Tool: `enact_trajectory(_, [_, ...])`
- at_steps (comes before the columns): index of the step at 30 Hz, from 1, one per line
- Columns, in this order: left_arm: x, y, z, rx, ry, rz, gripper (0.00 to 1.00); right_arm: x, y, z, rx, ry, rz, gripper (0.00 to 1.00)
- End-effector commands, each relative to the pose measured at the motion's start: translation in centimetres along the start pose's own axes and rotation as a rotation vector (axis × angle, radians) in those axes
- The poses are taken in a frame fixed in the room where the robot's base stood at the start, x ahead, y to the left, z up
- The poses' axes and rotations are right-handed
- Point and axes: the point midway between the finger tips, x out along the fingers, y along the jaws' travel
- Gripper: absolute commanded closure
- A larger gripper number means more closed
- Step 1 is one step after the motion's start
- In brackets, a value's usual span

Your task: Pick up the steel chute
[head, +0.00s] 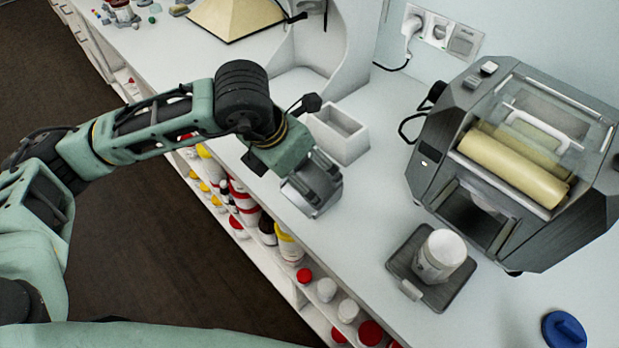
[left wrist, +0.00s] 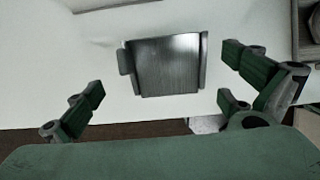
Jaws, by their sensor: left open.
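The steel chute (left wrist: 165,65) is a small grey brushed-metal piece with raised side walls. In the left wrist view it lies on the white worktop near its front edge, ahead of my fingers and roughly between them. In the head view the chute (head: 318,192) shows just beyond my left gripper (head: 285,160), partly covered by it. My left gripper, with dark green fingers in the left wrist view (left wrist: 163,88), is open and empty, its fingers spread wider than the chute. No contact with the chute is visible. My right gripper is not in view.
A white open box (head: 342,132) stands close behind the chute. A grey mill with a cream roller (head: 515,165) stands at right, with a white jar (head: 440,256) on a dark tray (head: 404,262) before it. A blue lid (head: 564,330) lies lower right. Shelves below hold several containers.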

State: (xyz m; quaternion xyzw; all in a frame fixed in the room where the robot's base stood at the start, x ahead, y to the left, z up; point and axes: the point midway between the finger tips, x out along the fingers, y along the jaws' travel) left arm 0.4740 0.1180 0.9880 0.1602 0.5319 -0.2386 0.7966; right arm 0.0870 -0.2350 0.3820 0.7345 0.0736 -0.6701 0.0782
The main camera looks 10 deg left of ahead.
Motion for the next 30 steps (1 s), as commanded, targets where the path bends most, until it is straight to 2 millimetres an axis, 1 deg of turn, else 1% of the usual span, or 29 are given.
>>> enact_trajectory(1, [0.4,-0.3,0.2,0.002,0.004,-0.003,0.0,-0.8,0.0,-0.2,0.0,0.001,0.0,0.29])
enact_trajectory(4, [1.9,-0.7,0.5,0.002,0.004,-0.002,0.0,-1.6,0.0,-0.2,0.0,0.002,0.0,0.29])
enact_trajectory(6, [3.1,-0.6,0.4,0.0,0.004,-0.003,0.0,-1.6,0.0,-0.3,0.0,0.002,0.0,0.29])
enact_trajectory(9, [3.9,-0.6,0.4,0.001,0.001,-0.003,0.0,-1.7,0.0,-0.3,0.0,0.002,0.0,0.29])
enact_trajectory(17, [4.2,-0.5,0.4,0.002,0.0,-0.002,0.01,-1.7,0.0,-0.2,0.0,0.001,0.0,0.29])
enact_trajectory(30, [4.2,-0.5,0.3,0.001,0.001,-0.001,0.39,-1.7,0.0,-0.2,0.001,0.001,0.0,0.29])
